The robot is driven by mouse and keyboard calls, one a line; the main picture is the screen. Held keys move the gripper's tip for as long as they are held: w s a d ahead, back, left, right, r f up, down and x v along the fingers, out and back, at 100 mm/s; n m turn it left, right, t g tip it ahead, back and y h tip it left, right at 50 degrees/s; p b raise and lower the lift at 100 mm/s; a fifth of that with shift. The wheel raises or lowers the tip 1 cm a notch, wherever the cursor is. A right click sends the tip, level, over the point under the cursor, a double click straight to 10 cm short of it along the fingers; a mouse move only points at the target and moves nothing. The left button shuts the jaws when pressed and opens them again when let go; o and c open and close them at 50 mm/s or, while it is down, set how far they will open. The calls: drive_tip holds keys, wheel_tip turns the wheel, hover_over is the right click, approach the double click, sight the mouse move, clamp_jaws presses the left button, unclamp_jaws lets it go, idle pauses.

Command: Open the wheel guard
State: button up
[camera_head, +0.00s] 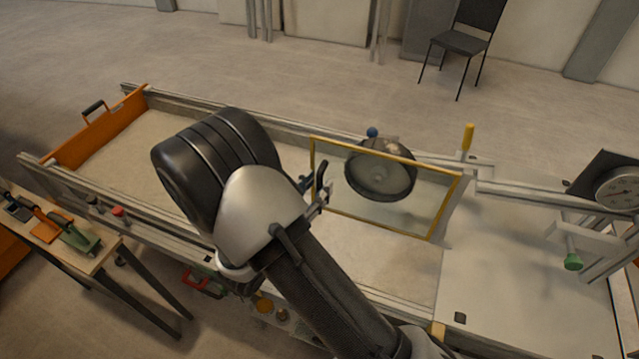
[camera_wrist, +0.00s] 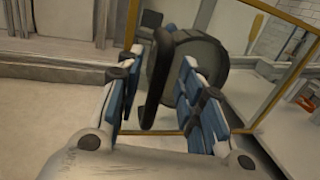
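The wheel guard is a clear panel in a yellow frame (camera_head: 375,227), standing over the sandbed at centre right in the head view. Its frame also shows in the wrist view (camera_wrist: 290,70). A dark round wheel (camera_head: 380,175) shows through the panel and again in the wrist view (camera_wrist: 205,70). A black handle (camera_wrist: 155,80) is at the guard's left side. My gripper (camera_wrist: 160,62) is open, its blue-padded fingers on either side of the handle with gaps showing. In the head view my wrist partly hides the gripper (camera_head: 318,198).
The long sandbed (camera_head: 140,140) runs left to an orange end board (camera_head: 100,130). A side table with tools (camera_head: 60,235) stands at lower left. A yellow upright handle (camera_head: 467,138) rises right of the guard, and a dial gauge (camera_head: 618,190) is at far right.

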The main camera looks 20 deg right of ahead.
drive_tip(key=shift+x, duration=1.05)
drive_tip(key=shift+c, duration=0.6)
clamp_jaws()
